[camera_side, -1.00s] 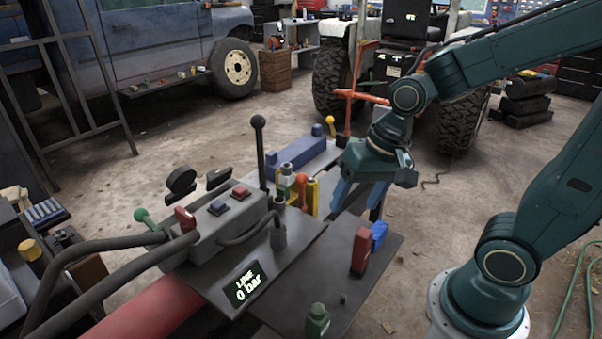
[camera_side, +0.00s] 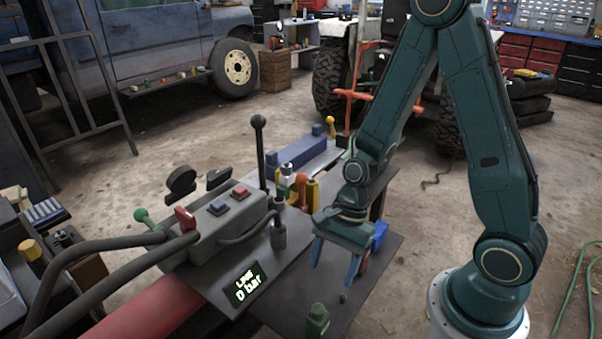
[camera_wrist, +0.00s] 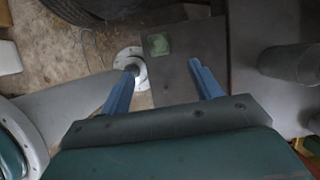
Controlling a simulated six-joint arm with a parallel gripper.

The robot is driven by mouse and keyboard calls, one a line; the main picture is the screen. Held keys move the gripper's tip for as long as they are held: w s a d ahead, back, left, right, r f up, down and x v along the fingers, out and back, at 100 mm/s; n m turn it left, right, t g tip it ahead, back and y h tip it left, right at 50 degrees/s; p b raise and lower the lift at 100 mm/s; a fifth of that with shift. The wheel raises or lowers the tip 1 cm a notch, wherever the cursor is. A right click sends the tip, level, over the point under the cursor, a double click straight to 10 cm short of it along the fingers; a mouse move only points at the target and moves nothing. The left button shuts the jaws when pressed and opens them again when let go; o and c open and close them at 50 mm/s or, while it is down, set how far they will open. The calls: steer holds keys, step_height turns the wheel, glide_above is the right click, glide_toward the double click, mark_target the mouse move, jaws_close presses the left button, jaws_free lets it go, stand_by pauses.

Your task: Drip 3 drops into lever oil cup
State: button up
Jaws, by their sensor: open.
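My gripper (camera_side: 334,268), with two blue fingers, points down over the dark plate (camera_side: 385,265); it is open and empty. A small green bottle-like item (camera_side: 317,321) stands at the plate's front edge, below and apart from the fingers. In the wrist view a green square top (camera_wrist: 159,44) shows beyond and between the fingertips (camera_wrist: 162,68). A black-knobbed lever (camera_side: 259,150) stands behind the grey control box. A grey upright cylinder (camera_side: 278,236) stands beside the box. I cannot tell which part is the oil cup.
A red item (camera_side: 363,262) is partly hidden behind my gripper, and a blue item (camera_side: 379,235) stands beside it. A small dark peg (camera_side: 342,298) stands on the plate.

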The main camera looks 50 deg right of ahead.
mark_target(316, 320)
steer(key=shift+a+f+m, duration=0.1)
steer(key=shift+f+m, duration=0.2)
steer(key=shift+f, duration=0.05)
steer(key=shift+f, duration=0.1)
steer(key=shift+x, duration=4.2)
steer(key=shift+a, duration=0.2)
steer(key=shift+x, duration=2.5)
steer(key=c, duration=1.2)
steer(key=shift+r, duration=0.2)
